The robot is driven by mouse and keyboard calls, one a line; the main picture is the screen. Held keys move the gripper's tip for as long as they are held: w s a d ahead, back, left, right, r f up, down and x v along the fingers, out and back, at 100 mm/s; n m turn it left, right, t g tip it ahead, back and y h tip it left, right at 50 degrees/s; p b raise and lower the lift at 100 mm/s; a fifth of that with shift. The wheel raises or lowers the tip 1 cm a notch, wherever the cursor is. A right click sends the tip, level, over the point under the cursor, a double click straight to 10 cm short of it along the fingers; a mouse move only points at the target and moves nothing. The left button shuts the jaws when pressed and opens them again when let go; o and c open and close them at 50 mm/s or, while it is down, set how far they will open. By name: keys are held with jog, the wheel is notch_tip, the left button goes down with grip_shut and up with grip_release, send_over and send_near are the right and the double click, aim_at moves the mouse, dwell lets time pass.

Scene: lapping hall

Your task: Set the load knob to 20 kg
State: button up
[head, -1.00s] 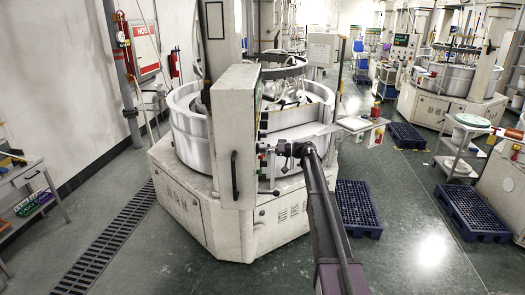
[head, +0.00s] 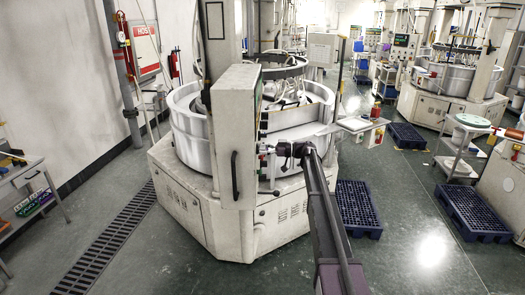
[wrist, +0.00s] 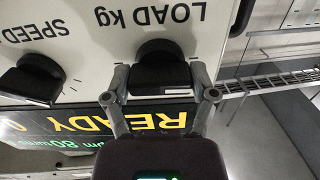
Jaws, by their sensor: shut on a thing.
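The black load knob (wrist: 158,72) sits on the white panel under the label "LOAD kg", which shows upside down in the wrist view. A white line marks the knob's near edge. My gripper (wrist: 160,78) has one finger on each side of the knob and is shut on it. In the head view my gripper (head: 284,149) is at the side of the machine's control box (head: 235,140); the knob there is too small to make out. The scale marks around the knob are mostly hidden, so I cannot read its setting.
A black speed knob (wrist: 31,80) sits beside it, left in the wrist view. A lit display (wrist: 60,132) reads "READY" upside down. In the head view a small tray (head: 355,124) juts out right of the machine. Blue pallets (head: 358,208) lie on the floor.

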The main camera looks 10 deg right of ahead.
jog(key=shift+w+n, duration=0.1)
jog(key=shift+n, duration=0.2)
jog(key=o, duration=1)
jog(key=shift+v, duration=6)
